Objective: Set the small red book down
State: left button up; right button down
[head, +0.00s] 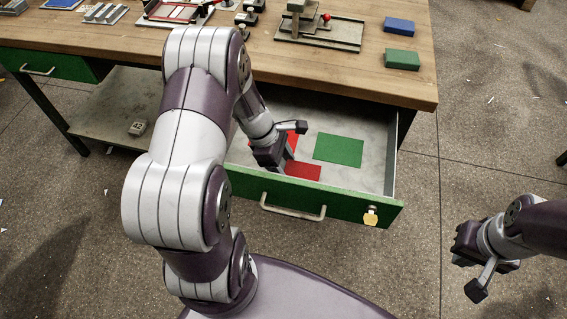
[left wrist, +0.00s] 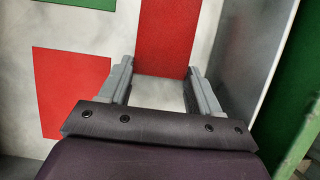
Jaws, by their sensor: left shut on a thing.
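The small red book (head: 303,171) is between the fingers of my left gripper (head: 278,158), inside the open drawer near its green front. In the left wrist view the red book (left wrist: 167,35) reaches from between the fingertips (left wrist: 162,72) to the top edge. I cannot tell whether it touches the drawer floor. A flat red patch (head: 291,140) lies further back in the drawer, partly hidden by my gripper; it also shows in the left wrist view (left wrist: 62,95). A flat green patch (head: 338,149) lies right of it. My right gripper (head: 468,266) is outside the drawer; its finger opening is unclear.
The drawer front (head: 335,204) has a handle and a yellow tag (head: 371,216). The drawer's right wall (head: 391,155) is near. On the wooden tabletop (head: 350,75) lie a green book (head: 402,59), a blue book (head: 399,25) and a fixture with a red knob (head: 320,32).

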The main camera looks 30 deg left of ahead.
pick_arm(q)
jog(key=o, duration=1.1)
jog(key=shift+f, duration=0.1)
jog(key=shift+c, duration=0.2)
jog(key=p+v, duration=0.3)
jog(key=v, duration=0.9)
jog(key=s+d+r+m+y, duration=0.1)
jog(key=d+m, duration=0.4)
jog(key=m, duration=0.5)
jog(key=s+d+r+m+y, duration=0.2)
jog(key=s+m, duration=0.4)
jog(key=m, duration=0.5)
jog(key=d+y, duration=0.1)
jog(key=d, duration=0.1)
jog(key=shift+d+r, duration=0.25)
jog(key=shift+d, duration=0.15)
